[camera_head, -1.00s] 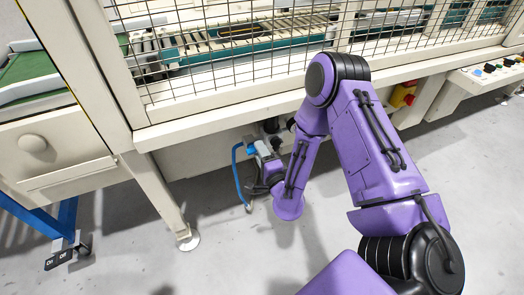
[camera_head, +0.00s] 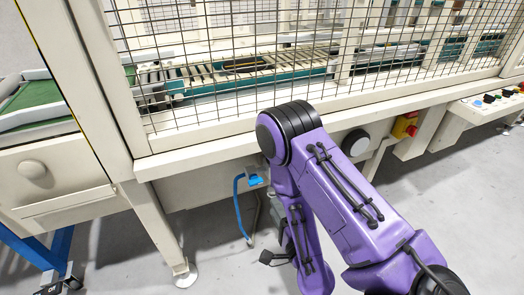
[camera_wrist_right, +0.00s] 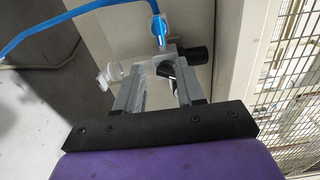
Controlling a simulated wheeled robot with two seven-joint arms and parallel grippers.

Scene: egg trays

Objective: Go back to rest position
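My right gripper (camera_head: 277,257) hangs low in front of the machine in the head view, partly hidden by my purple forearm. In the right wrist view its two grey fingers (camera_wrist_right: 158,92) stand apart with a gap between them. They are open and appear empty. The blue hose (camera_head: 237,200) also shows in the head view, below the machine's edge. My left gripper is not in view.
A machine with a wire mesh guard (camera_head: 300,60) and a cream ledge (camera_head: 200,155) fills the back. A machine leg (camera_head: 160,220) stands at the left. A red and yellow switch (camera_head: 405,125) and a button panel (camera_head: 490,103) are at the right. Grey floor lies below.

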